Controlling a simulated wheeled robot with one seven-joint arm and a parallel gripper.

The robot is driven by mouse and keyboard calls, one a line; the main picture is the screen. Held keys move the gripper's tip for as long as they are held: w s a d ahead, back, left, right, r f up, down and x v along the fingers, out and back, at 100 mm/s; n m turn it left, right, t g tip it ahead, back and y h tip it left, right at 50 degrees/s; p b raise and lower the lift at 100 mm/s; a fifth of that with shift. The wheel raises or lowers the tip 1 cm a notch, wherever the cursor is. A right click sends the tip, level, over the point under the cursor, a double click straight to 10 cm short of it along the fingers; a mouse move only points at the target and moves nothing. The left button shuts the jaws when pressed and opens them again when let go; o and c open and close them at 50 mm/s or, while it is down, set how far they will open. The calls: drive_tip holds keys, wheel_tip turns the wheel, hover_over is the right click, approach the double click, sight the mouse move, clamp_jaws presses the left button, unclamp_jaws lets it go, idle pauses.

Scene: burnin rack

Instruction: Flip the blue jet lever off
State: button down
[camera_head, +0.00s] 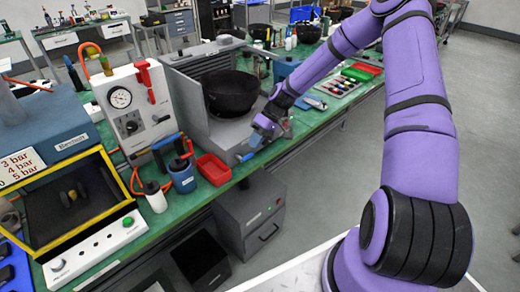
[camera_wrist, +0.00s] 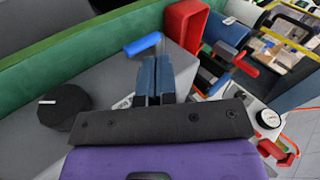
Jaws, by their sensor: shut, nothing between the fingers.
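The blue jet lever (camera_wrist: 143,44) sticks out at the front of the grey machine (camera_wrist: 105,65), just beyond my fingertips in the wrist view. It also shows in the head view as a small blue handle (camera_head: 246,157) at the machine's lower front edge. My gripper (camera_wrist: 154,75) is shut and empty, its blue fingers pressed together. The fingertips are right beside the lever's base and partly hide it; I cannot tell whether they touch. In the head view my gripper (camera_head: 264,128) is in front of the machine, just above and right of the lever.
A black knob (camera_wrist: 65,105) sits on the machine, left of my fingers. A black bowl (camera_head: 232,92) rests in the machine. A red bin (camera_head: 213,168) and blue cup (camera_head: 183,178) stand left of the lever. The green bench edge is close by.

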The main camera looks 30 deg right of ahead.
drive_tip(key=w+d+r, duration=0.2)
drive_tip(key=d+r, duration=0.1)
drive_tip(key=d, duration=0.6)
drive_tip(key=shift+w+r, duration=0.15)
drive_tip(key=shift+r, duration=0.05)
drive_tip(key=s+a+r+m+t+h, duration=0.1)
drive_tip(key=s+a+r+h, duration=0.1)
drive_tip(key=s+r, duration=0.45)
drive_tip(key=s+a+r+h, duration=0.2)
drive_tip(key=s+r+h, duration=0.1)
drive_tip(key=r, duration=0.7)
drive_tip(key=s+a+r+m+t+h, duration=0.1)
drive_tip(key=s+a+r+h, duration=0.2)
drive_tip(key=r, duration=0.5)
drive_tip(key=s+r+m+t, duration=0.1)
drive_tip(key=s+r, duration=0.2)
drive_tip(key=s, duration=0.4)
drive_tip(key=s+a+r+m+t, duration=0.1)
drive_tip(key=s+r+t, duration=0.1)
drive_tip(key=s, duration=0.6)
drive_tip(key=s+r+m+t, duration=0.1)
drive_tip(key=s+r+t, duration=0.1)
drive_tip(key=s+r, duration=0.3)
drive_tip(key=s, duration=0.2)
drive_tip(key=shift+s+a, duration=0.2)
drive_tip(key=shift+s, duration=0.15)
